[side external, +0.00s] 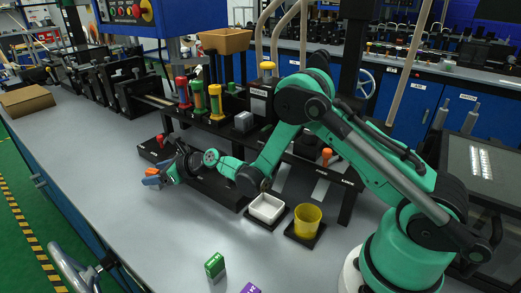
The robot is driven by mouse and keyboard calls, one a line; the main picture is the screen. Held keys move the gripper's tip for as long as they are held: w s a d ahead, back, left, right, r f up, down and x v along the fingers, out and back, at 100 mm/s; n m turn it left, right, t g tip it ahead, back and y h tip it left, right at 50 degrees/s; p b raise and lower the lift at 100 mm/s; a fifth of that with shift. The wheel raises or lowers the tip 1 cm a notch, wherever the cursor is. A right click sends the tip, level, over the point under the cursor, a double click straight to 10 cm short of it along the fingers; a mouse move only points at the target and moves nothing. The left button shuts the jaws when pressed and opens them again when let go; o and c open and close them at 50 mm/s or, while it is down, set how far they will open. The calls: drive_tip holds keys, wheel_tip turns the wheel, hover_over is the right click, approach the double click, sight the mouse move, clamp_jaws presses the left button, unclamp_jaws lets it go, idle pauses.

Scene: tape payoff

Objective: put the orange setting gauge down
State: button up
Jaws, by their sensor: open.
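My gripper (153,178) is at the left end of my green arm, low over the grey bench, left of the dark fixture. Its blue-tipped jaws are open. A small orange piece (152,171), which looks like the orange setting gauge, shows right at the fingertips. I cannot tell whether it touches a finger or the surface below. Its lower part is hidden by the gripper.
A white tray (267,208) and a yellow cup (307,221) stand on dark pads right of the gripper. A green block (215,266) and a purple block (250,288) are at the front. Dark fixtures line the back. The bench's left front is clear.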

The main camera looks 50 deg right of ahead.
clamp_jaws()
drive_tip(key=shift+r, duration=0.15)
wheel_tip(320, 180, up, 19)
drive_tip(key=s+d+r, duration=0.2)
drive_tip(key=s+r, duration=0.1)
drive_tip(key=s, duration=0.3)
drive_tip(key=s+d+r+m+h, duration=0.1)
drive_tip(key=s+d+r, duration=0.1)
drive_tip(key=s, duration=0.5)
drive_tip(key=shift+d+r, duration=0.25)
drive_tip(key=shift+r, duration=0.15)
